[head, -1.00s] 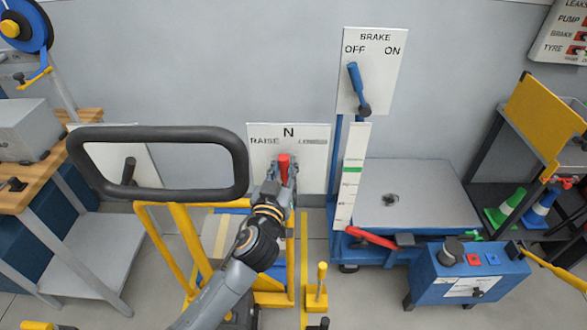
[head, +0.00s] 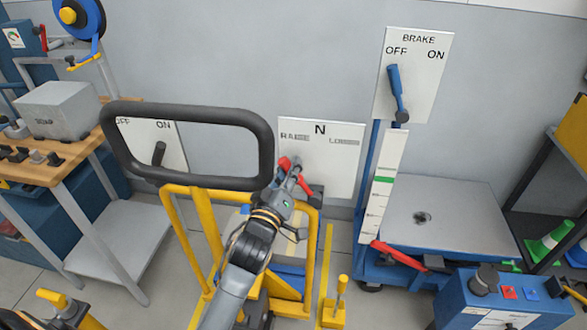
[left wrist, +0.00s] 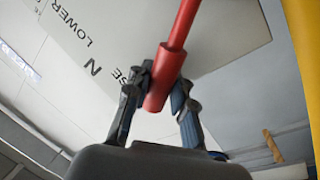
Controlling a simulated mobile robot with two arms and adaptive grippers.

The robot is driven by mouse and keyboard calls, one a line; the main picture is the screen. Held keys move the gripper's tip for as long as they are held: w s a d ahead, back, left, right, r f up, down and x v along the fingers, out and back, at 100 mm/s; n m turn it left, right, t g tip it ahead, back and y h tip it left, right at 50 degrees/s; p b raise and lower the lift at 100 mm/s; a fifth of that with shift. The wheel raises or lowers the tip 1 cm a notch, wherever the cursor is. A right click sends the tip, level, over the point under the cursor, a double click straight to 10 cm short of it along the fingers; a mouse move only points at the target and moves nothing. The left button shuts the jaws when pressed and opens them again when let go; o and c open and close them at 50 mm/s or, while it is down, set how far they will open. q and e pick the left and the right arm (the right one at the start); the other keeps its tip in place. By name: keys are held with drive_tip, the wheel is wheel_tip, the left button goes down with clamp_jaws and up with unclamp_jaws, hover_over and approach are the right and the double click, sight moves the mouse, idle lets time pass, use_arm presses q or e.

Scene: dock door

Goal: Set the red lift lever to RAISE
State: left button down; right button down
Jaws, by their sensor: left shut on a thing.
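The red lift lever (head: 284,162) sits on a white panel (head: 345,165) marked RAISE, N and LOWER. Its red end leans left of N, below the RAISE word; part of the lever is hidden by my gripper. My left gripper (head: 291,175) is at the lever, shut on it. In the left wrist view the red lever (left wrist: 176,50) runs down between the two dark fingers (left wrist: 160,92), with the panel (left wrist: 215,35) behind it. My right gripper is not in view.
A black looped handle (head: 190,108) on a yellow frame (head: 172,215) stands left of my arm. A BRAKE panel (head: 430,75) with a blue lever (head: 396,85) is at right, above a blue lift table (head: 445,215). A workbench (head: 60,150) stands at left.

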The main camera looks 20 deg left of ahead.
use_arm(q)
drive_tip(key=shift+f, duration=0.35)
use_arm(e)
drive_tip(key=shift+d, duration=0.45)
use_arm(q)
drive_tip(key=c, duration=1.3)
unclamp_jaws()
drive_tip(key=shift+o, duration=0.8)
drive_tip(key=shift+s+r, duration=0.1)
drive_tip(key=shift+r, duration=0.1)
drive_tip(key=s+f, duration=0.1)
drive_tip(key=s, duration=1.1)
drive_tip(key=shift+d+f, duration=0.15)
drive_tip(key=shift+d, duration=0.05)
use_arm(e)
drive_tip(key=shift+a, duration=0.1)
